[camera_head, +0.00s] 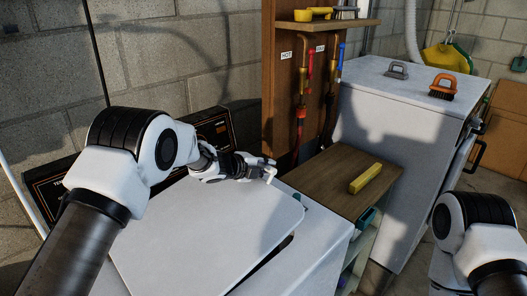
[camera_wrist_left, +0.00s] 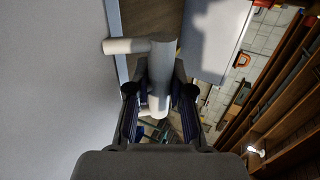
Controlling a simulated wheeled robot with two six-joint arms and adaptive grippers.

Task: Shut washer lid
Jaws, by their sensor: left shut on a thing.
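The washer lid (camera_head: 215,235) is a flat pale panel on the white washer (camera_head: 318,255) at the bottom centre of the head view. It lies nearly level, with a dark gap along its lower right edge. My left arm reaches over it from the left. My left gripper (camera_head: 268,172) is near the lid's far corner; I cannot tell if it touches the lid. In the left wrist view its fingers are shut on a white T-shaped cylindrical piece (camera_wrist_left: 162,75). My right arm shows at the lower right of the head view, but its gripper is out of view.
A wooden-topped stand (camera_head: 325,178) with a yellow block (camera_head: 365,178) stands right of the washer. Behind it is another white appliance (camera_head: 390,120) carrying an orange-handled brush (camera_head: 443,87) and a grey-handled item (camera_head: 397,69). Pipes (camera_head: 301,105) run down a wooden post behind.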

